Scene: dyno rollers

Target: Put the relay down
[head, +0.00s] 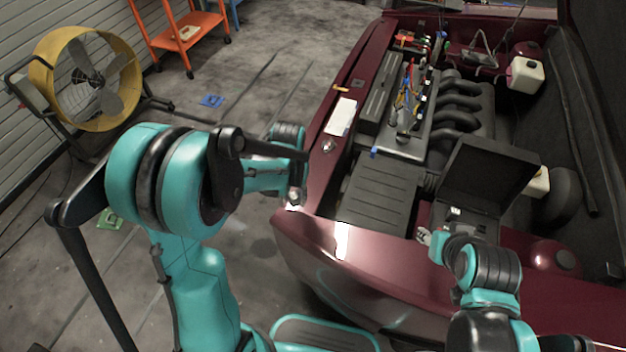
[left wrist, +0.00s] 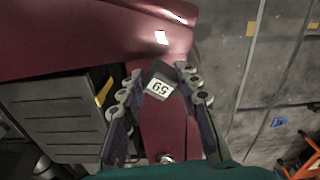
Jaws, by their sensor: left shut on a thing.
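The relay (left wrist: 165,82), a small dark block with a white label reading 59, sits between the fingertips of my left gripper (left wrist: 160,86) in the left wrist view. That gripper is shut on it, above the dark red fender (left wrist: 165,125). In the head view my left gripper (head: 293,190) is at the car's front left edge; the relay cannot be made out there. My right arm reaches to the open black box (head: 470,222) at the front of the engine bay. Its gripper (head: 443,243) is small and partly hidden, so its fingers are unclear.
The engine bay holds a ribbed black cover (head: 378,195), an engine with colourful tools (head: 408,100) on it, and a white reservoir (head: 525,75). A white card (head: 341,117) lies on the fender. A yellow fan (head: 85,78) and an orange cart (head: 180,30) stand on the floor.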

